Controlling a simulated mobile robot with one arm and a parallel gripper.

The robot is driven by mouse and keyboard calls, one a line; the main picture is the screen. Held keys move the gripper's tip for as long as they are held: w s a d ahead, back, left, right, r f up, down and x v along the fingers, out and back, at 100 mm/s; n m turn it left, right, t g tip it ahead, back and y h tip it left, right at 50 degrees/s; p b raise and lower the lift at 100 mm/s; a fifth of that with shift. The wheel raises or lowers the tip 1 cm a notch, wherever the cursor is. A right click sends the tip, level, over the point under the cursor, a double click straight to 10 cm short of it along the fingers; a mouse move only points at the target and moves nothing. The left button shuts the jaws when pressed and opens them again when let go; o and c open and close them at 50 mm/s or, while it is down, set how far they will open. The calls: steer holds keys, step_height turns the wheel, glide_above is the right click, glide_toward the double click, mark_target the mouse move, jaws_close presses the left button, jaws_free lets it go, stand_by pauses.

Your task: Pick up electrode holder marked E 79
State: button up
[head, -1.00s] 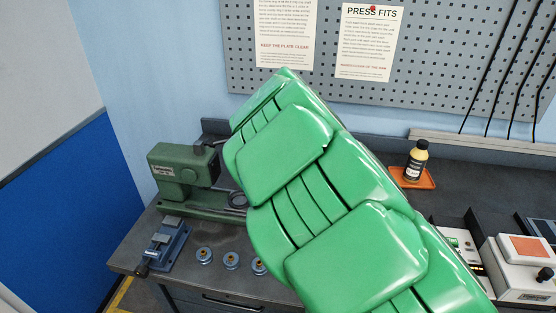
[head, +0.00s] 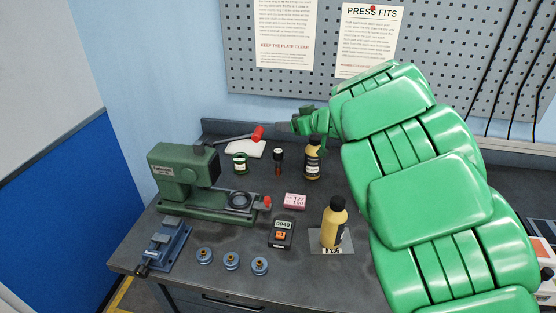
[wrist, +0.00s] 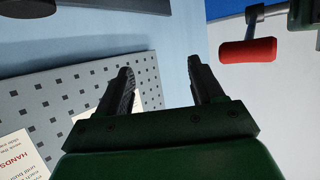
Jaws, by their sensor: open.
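Three small round blue-grey pieces with brass-coloured centres (head: 204,256) (head: 231,261) (head: 259,266) stand in a row at the bench's front edge in the head view. They look like the electrode holders. No mark can be read on them, so I cannot tell which is E 79. My gripper (head: 284,127) is small in the head view, beyond the row, near the back of the bench and above it. In the wrist view my gripper (wrist: 160,84) shows its two dark fingers apart, with nothing between them.
My arm covers the right side.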

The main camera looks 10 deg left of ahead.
glide_toward(275, 154)
steer(key=w, duration=0.1)
steer(key=w+a+f, duration=0.2)
steer(key=w, duration=0.1)
steer(key=shift+a, duration=0.15)
steer(key=shift+f+x, duration=0.2)
steer(key=shift+x, duration=3.7)
steer(key=shift+s, duration=0.1)
steer(key=c, duration=1.2)
